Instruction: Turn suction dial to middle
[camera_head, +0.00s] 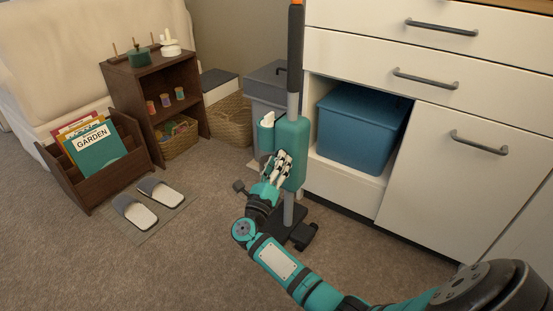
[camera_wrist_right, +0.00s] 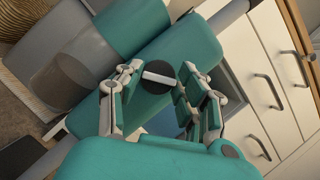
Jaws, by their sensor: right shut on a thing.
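The upright vacuum has a teal body (camera_head: 293,135) on a grey pole and stands in front of the white cabinet. In the right wrist view the suction dial (camera_wrist_right: 158,76) is a round black disc with a white pointer bar on the teal body (camera_wrist_right: 185,55). My right gripper (camera_head: 281,162) reaches the vacuum body from the front left and hides the dial in the head view. In the right wrist view its fingers (camera_wrist_right: 160,82) are either side of the dial, shut on it. My left gripper is not in view.
The white cabinet (camera_head: 352,52) with dark handles stands right behind the vacuum, with a blue bin (camera_head: 362,130) in its open bay. A grey bin (camera_head: 267,85) is behind the vacuum. Slippers (camera_head: 135,212) and a book rack (camera_head: 68,180) are left; the carpet between is clear.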

